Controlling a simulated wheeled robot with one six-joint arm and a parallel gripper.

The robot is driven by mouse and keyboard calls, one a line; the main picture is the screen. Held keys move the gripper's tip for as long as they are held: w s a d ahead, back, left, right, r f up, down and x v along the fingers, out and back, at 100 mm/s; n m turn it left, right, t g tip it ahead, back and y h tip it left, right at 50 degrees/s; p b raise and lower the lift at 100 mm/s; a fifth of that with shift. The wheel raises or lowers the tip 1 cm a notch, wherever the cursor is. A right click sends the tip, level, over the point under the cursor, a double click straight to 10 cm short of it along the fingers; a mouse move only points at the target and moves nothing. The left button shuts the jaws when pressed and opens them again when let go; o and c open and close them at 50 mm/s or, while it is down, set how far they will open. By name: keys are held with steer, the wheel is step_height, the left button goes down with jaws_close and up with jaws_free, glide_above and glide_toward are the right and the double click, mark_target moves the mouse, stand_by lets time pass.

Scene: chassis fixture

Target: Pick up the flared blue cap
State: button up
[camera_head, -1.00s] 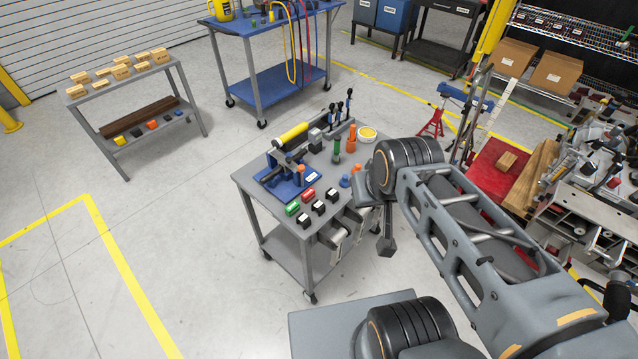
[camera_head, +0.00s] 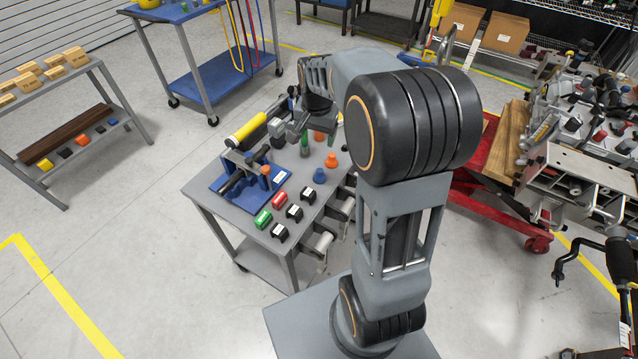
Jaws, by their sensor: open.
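The flared blue cap (camera_head: 319,176) stands upright on the right part of the grey cart top (camera_head: 208,181), in front of a flared orange cap (camera_head: 331,161). Nothing holds it, and its visible side is clear. My gripper (camera_head: 296,132) is over the back part of the cart, beyond and to the left of the cap, apart from it. It is small and partly lost against the dark parts behind it. It is open and I see nothing held in it.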

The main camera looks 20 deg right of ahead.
mark_target(320, 170)
steer(key=w+d+f+m, duration=0.1)
steer(key=f, duration=0.4)
steer(key=w+d+f+b, duration=0.1)
steer(key=f, duration=0.4)
steer(key=w+d+f+m+g, duration=0.1)
steer(key=f, duration=0.4)
steer(key=shift+w+f+m+b, duration=0.1)
steer(key=shift+w+m+b, duration=0.2)
steer(key=shift+w, duration=0.1)
steer(key=shift+f+p, duration=0.35)
steer(key=shift+f, duration=2.9)
steer(key=shift+c, duration=0.2)
steer(key=c, duration=1.2)
